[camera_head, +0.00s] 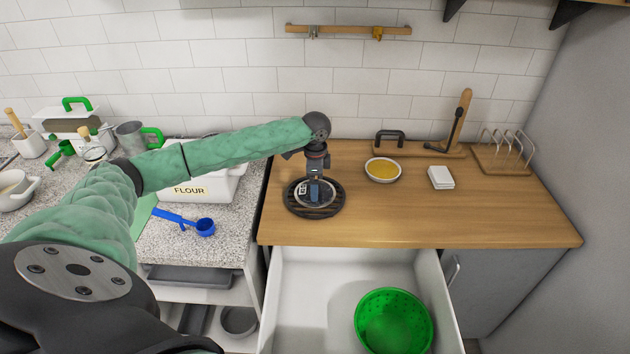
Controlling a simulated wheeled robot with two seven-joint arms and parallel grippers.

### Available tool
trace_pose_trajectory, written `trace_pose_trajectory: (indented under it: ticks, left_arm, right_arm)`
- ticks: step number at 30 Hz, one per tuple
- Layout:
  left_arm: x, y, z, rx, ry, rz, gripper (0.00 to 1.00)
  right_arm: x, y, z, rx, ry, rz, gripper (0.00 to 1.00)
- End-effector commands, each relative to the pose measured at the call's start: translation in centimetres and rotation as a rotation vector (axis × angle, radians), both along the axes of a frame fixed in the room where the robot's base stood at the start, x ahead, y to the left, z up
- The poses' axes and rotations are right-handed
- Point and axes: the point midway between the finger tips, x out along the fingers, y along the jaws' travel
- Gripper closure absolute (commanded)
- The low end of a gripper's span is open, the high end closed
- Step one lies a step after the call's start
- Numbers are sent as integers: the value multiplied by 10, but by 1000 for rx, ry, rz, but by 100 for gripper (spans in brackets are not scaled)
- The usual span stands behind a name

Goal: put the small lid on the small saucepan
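My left arm reaches in from the left, and its gripper (315,190) points straight down over a black slatted round trivet (297,208) on the wooden counter. A small round disc with a pale rim (328,199), which looks like the small lid, lies at the trivet's middle directly under the fingers. The gripper hides part of it, and I cannot tell whether the fingers are shut on it. I cannot make out the small saucepan for sure. A dark round pan-like thing (238,320) sits on the low shelf below the left counter. My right gripper is not in view.
An open white drawer (300,290) below the counter holds a green colander (393,322). On the counter are a yellow-filled bowl (383,170), a white block (441,178) and a wooden rack (503,158).

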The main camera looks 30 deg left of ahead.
Motion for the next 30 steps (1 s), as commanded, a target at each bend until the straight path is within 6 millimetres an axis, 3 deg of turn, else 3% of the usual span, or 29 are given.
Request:
trace_pose_trajectory:
  ticks: [12,14,30]
  left_arm:
    - [1,0,8,0,-2,0,8]
    - [1,0,14,0,-4,0,8]
    - [1,0,96,-1,-3,0,8]
  right_arm:
    - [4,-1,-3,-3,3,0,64]
    - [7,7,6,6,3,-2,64]
    - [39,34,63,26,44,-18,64]
